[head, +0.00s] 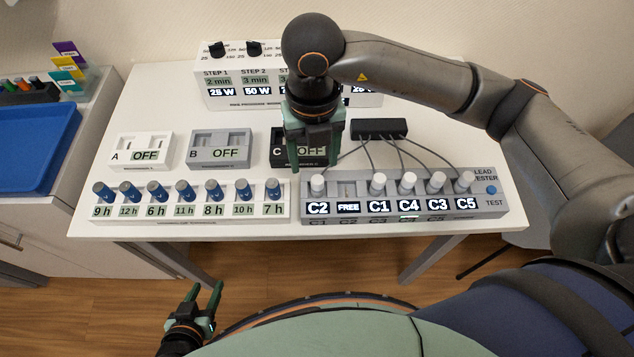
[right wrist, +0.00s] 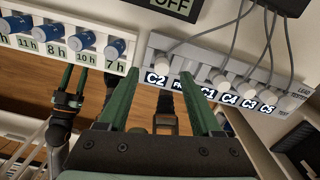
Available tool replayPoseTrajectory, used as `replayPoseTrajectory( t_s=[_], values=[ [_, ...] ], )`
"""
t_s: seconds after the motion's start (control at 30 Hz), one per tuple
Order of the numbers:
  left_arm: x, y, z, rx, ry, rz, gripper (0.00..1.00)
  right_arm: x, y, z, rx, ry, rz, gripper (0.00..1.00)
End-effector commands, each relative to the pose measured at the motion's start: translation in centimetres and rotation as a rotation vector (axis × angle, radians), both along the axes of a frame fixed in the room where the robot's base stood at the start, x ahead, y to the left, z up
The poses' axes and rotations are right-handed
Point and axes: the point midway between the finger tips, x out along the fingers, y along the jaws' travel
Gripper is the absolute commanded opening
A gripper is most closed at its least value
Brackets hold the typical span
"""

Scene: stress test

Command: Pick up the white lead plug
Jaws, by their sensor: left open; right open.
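Several white plugs stand in the lead tester (head: 400,213), each with a grey lead to a black hub (head: 378,128). They sit above the labels C2 (head: 318,184), C1 (head: 378,183), C4 (head: 407,182), C3 (head: 436,181) and C5 (head: 464,181). The slot marked FREE holds no plug. My right gripper (head: 314,160) is open and empty, pointing down above and behind the C2 plug. In the right wrist view its fingers (right wrist: 160,100) are apart, with the C2 plug (right wrist: 165,59) beyond them. My left gripper (head: 205,292) is open and empty, low in front of the table.
Blue-capped plugs stand in a labelled rack (head: 190,207) left of the tester. Boxes A (head: 140,150), B (head: 219,150) and C, partly hidden, stand behind. A step panel (head: 225,92) is at the back. A blue tray (head: 35,145) lies at far left.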

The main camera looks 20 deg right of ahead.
Motion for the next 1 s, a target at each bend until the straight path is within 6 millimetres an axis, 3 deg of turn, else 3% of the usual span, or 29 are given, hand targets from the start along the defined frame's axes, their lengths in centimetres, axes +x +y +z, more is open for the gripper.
replayPoseTrajectory(
  t_s=[0.27, 0.5, 0.8, 1.0],
  values=[
    [0.0, 0.0, 0.3, -0.001, 0.000, 0.001, 0.50, -0.4, -0.2, -2.4, -0.002, 0.004, 0.000, 0.66],
    [0.0, -0.1, 0.6, -0.002, -0.001, 0.001, 0.50, -0.8, -0.4, -5.8, -0.001, 0.003, 0.000, 0.66],
    [0.0, -0.1, 0.6, -0.002, -0.001, 0.001, 0.50, -0.8, -0.4, -6.5, -0.001, 0.000, 0.000, 0.66],
    [0.0, -0.1, 0.6, -0.002, -0.001, 0.001, 0.50, -0.8, -0.4, -6.5, -0.001, 0.000, 0.000, 0.46]
  ],
)
